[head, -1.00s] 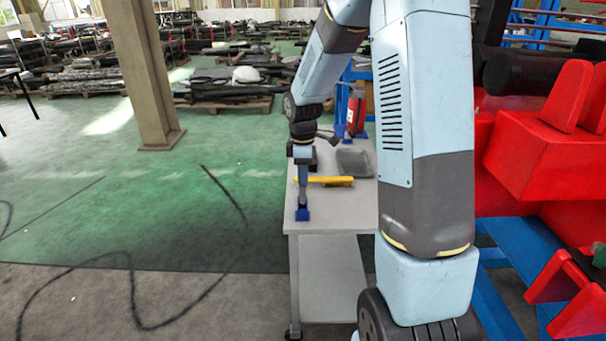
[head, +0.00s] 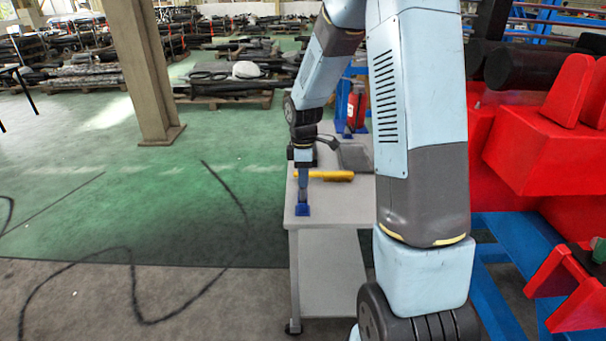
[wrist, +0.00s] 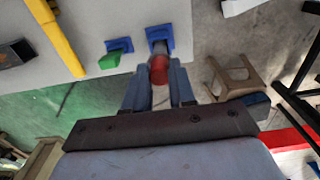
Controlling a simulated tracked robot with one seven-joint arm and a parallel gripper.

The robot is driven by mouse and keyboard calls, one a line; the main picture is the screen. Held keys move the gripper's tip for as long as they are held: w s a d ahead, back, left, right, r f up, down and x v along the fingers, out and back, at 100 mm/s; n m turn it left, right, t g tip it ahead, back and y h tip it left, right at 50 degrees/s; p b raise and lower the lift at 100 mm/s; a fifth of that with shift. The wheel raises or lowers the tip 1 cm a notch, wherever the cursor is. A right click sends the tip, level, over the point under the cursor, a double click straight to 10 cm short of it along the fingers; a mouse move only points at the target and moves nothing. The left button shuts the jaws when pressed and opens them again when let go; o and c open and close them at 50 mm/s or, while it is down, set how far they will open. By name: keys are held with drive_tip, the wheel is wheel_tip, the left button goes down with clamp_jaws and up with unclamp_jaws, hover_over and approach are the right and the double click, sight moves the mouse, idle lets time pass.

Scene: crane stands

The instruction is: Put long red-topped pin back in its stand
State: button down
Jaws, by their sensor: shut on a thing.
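My gripper (wrist: 158,76) is shut on the red top of the long pin (wrist: 158,70) in the wrist view. The pin's dark shaft runs from between the fingers toward a blue stand (wrist: 168,38). The shaft overlaps the stand in this view, and I cannot tell whether its end is inside it. A second blue stand (wrist: 126,44) with a short green-topped pin (wrist: 110,61) is just left of it. In the head view my gripper (head: 303,182) points down above a blue stand (head: 302,210) near the table's front left corner; the pin is largely hidden there.
The grey table (head: 338,205) carries a yellow-handled tool (head: 325,175) behind the stand and a dark grey item (head: 355,157) farther back. A red extinguisher (head: 356,108) stands beyond. Red blocks on a blue frame (head: 510,235) fill the right. The green floor at left is open.

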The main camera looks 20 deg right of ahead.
drive_tip(key=shift+f, duration=0.95)
drive_tip(key=c, duration=0.9)
unclamp_jaws()
drive_tip(key=shift+o, duration=0.2)
drive_tip(key=shift+f, duration=0.1)
drive_tip(key=shift+r, duration=2.55)
